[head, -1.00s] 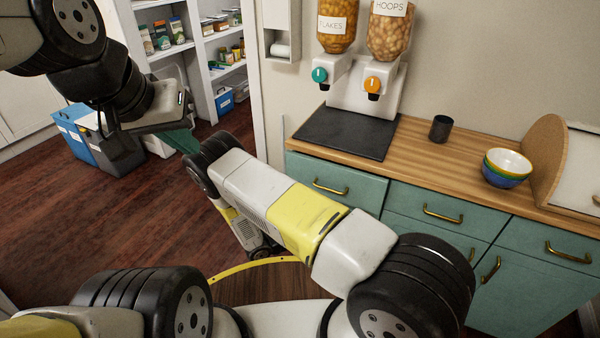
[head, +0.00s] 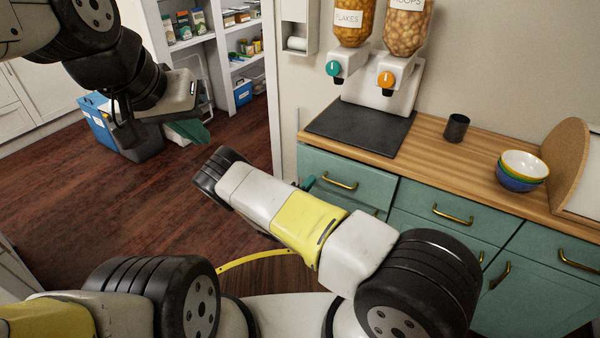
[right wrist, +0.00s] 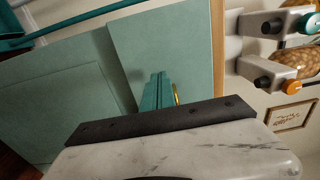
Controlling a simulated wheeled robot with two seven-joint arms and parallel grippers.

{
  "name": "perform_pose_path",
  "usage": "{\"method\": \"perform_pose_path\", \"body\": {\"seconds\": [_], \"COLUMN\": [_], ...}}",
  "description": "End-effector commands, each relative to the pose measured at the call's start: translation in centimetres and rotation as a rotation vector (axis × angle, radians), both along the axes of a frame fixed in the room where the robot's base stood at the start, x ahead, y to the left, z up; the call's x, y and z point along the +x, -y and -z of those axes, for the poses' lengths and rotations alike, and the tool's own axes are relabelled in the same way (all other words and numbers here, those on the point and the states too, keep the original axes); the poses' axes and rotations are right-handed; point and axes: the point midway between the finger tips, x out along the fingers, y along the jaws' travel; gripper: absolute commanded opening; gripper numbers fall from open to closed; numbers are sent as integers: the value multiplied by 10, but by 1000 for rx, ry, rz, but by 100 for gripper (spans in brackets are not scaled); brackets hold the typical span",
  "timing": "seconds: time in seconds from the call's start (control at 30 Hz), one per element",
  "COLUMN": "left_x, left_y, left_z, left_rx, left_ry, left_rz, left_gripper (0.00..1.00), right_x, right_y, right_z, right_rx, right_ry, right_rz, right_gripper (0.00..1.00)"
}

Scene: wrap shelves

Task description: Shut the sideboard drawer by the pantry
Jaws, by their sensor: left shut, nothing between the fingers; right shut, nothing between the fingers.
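The sideboard drawer (head: 360,192) nearest the pantry is teal with a brass handle (head: 340,182), at the left end of the sideboard. Its front seems to stand slightly proud of its neighbours, but I cannot tell how far. My right gripper (head: 308,183) shows only as a teal tip at the drawer's left part, mostly hidden behind my forearm. In the right wrist view its shut teal fingers (right wrist: 156,92) point at the drawer front (right wrist: 165,45), beside the handle (right wrist: 177,93); contact is unclear. My left gripper (head: 190,131) is shut and empty, raised over the floor at left.
The pantry shelves (head: 205,45) stand behind a doorway at upper left, with bins (head: 135,140) on the floor. The wooden counter (head: 425,155) holds cereal dispensers (head: 380,75), a dark mat (head: 350,128), a cup (head: 456,128) and stacked bowls (head: 520,172).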

Motion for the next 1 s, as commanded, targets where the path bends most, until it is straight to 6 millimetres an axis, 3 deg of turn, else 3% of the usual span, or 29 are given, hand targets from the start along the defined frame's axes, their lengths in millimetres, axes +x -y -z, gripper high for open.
{"method": "perform_pose_path", "body": {"seconds": [0.2,0.67,1.0], "left_x": [0,0,0], "left_y": [0,0,0], "left_z": [0,0,0], "left_rx": [0,0,0], "left_ry": [0,0,0], "left_rz": [0,0,0], "left_gripper": [0,0,0], "right_x": [21,27,65], "right_y": [15,18,44], "right_z": [0,0,0], "right_rx": [3,2,2], "right_ry": [1,1,0], "right_rz": [1,1,1], "right_gripper": [0,0,0]}}
